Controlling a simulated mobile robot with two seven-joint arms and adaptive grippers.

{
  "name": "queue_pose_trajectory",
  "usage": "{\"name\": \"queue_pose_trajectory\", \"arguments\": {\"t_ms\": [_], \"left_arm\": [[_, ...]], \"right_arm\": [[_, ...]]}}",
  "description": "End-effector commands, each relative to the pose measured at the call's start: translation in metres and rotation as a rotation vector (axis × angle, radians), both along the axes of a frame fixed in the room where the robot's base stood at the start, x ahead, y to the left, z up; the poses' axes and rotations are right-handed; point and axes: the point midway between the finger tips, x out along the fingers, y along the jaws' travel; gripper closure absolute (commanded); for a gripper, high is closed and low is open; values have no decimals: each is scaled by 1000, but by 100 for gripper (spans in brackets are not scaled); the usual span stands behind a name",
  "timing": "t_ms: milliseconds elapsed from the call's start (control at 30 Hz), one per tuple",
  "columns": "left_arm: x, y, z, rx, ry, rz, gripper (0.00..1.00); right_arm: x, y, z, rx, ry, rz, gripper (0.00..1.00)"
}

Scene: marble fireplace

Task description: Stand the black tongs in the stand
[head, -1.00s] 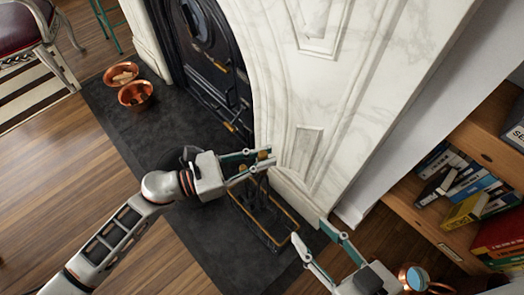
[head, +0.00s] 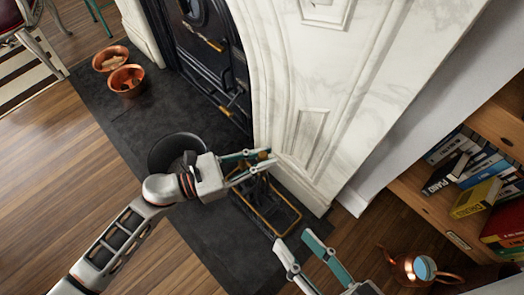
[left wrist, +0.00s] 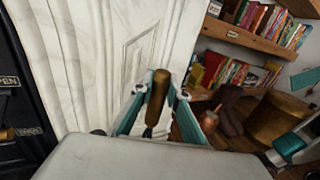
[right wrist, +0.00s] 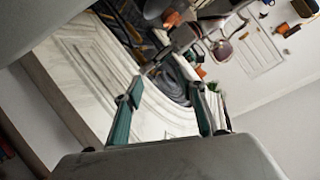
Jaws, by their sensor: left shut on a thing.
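My left gripper (head: 264,160) is shut on a dark tool with a brass-coloured handle (left wrist: 157,78), which I take to be the black tongs. The handle is upright between the fingers in the left wrist view, with a dark shaft below it. The black stand with a brass rail (head: 281,232) is on the dark hearth, right below the held tool. I cannot tell whether the tool's lower end is inside the stand or touches it. My right gripper (head: 293,240) is open and empty, beside the stand's front right.
A black bucket (head: 163,153) stands behind my left gripper. Copper bowls (head: 127,80) are at the hearth's far end. The marble surround (head: 285,90) rises close beside the stand. A copper pot (head: 403,268) and a bookcase (head: 431,205) are at right. Wooden floor (head: 60,190) is free at left.

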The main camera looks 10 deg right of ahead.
Motion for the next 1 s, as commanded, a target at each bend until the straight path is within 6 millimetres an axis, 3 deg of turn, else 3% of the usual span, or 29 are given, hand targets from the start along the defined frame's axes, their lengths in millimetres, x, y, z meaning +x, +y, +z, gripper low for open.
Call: {"name": "queue_pose_trajectory", "arguments": {"t_ms": [667,1000], "left_arm": [[0,-1,-46,-2,2,0,100],[1,-1,-68,-4,0,-1,100]], "right_arm": [[-4,22,1,275,67,-122,60],[-4,22,2,266,63,-116,60]]}}
